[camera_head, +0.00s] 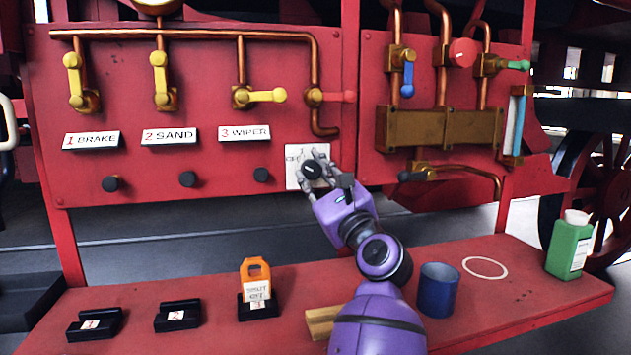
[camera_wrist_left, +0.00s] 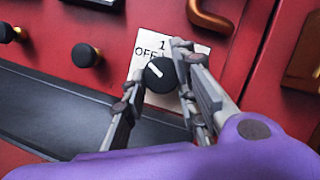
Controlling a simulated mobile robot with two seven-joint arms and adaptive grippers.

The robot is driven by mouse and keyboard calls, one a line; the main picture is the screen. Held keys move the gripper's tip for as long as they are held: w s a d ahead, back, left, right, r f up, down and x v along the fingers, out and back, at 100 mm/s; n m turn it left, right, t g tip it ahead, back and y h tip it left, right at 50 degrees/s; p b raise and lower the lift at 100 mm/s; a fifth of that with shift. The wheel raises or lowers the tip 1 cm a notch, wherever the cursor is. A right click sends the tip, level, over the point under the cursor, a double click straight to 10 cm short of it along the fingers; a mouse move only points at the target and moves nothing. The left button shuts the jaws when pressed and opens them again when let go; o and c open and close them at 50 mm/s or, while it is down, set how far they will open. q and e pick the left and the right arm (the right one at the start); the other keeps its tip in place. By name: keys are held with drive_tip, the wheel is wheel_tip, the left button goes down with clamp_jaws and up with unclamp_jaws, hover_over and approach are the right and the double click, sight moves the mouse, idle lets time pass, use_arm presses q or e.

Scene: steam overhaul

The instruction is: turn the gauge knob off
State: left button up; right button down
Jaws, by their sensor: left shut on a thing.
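The gauge knob (camera_head: 311,169) is black and round, on a white label plate (camera_head: 292,176) low on the red panel. In the left wrist view the knob (camera_wrist_left: 160,75) has a white line on the upper left of its face, slanting toward the printed OFF (camera_wrist_left: 145,52); a 1 is printed above. My left gripper (camera_head: 313,170) is shut on the knob, one finger on each side. In the left wrist view the fingers (camera_wrist_left: 159,68) flank it and hide part of the plate. My right gripper is not in view.
Small black knobs (camera_head: 187,179) sit left of the plate, below the BRAKE, SAND and WIPER labels. Copper pipes and valve levers (camera_head: 266,96) are above. The red shelf (camera_head: 220,325) holds an orange tag (camera_head: 256,270), a blue cup (camera_head: 438,291) and a green bottle (camera_head: 568,247).

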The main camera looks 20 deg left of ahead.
use_arm(q)
drive_tip(key=shift+s+a+f, duration=0.1)
drive_tip(key=shift+a+f, duration=0.05)
drive_tip(key=shift+a, duration=0.1)
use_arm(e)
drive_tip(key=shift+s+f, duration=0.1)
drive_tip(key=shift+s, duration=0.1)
use_arm(q)
drive_tip(key=o, duration=0.9)
drive_tip(key=shift+o, duration=0.6)
drive_tip(key=shift+s+a, duration=0.1)
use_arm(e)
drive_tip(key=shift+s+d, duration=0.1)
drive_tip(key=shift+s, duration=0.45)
use_arm(q)
drive_tip(key=shift+d, duration=0.35)
drive_tip(key=v, duration=1.1)
drive_tip(key=shift+s+d, duration=0.15)
drive_tip(key=shift+s, duration=0.05)
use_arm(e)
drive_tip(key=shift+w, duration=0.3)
